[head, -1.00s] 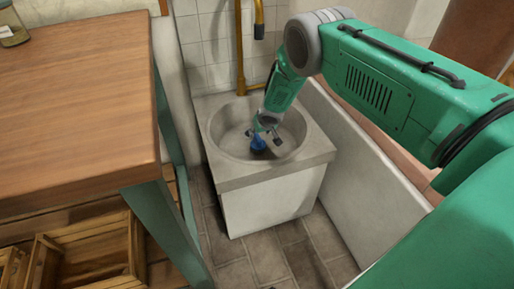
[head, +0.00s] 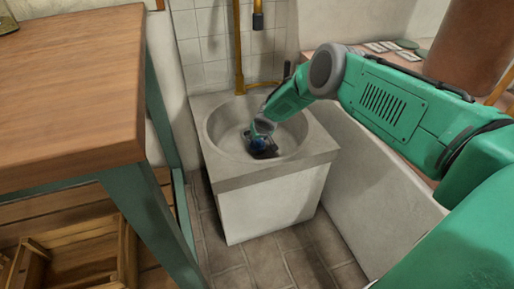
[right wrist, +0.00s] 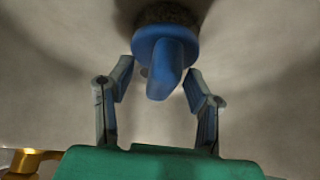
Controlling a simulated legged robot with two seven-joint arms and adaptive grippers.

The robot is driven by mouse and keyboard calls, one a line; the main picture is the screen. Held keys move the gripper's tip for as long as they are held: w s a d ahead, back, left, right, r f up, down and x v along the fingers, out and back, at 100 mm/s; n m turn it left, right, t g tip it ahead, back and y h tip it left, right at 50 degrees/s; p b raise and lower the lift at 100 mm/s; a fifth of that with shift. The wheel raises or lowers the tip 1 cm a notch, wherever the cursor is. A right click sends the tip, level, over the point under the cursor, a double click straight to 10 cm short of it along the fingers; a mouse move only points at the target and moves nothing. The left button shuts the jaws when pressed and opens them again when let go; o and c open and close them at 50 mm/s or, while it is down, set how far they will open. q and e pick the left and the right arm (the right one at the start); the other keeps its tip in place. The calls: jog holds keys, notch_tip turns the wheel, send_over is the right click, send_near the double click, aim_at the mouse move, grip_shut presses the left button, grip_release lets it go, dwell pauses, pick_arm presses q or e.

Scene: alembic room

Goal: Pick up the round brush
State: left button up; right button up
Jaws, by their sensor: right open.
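The round brush (right wrist: 165,60) has a blue body and handle with dark bristles. In the right wrist view it is at the top middle, its handle end reaching in between the fingers. In the head view the blue brush (head: 257,146) is in the sink basin, partly covered by my right gripper (head: 262,142). In the right wrist view my right gripper (right wrist: 162,88) is open, with one finger on each side of the handle and a gap on both sides. My left gripper is not in view.
The round sink (head: 222,154) is set in a block with a raised rim around the brush. A wooden table (head: 70,90) stands on the left, with a wooden crate (head: 75,255) below. A brass pipe (head: 239,60) rises behind the sink. A white tub wall (head: 365,185) runs along the right.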

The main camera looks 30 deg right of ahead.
grip_shut()
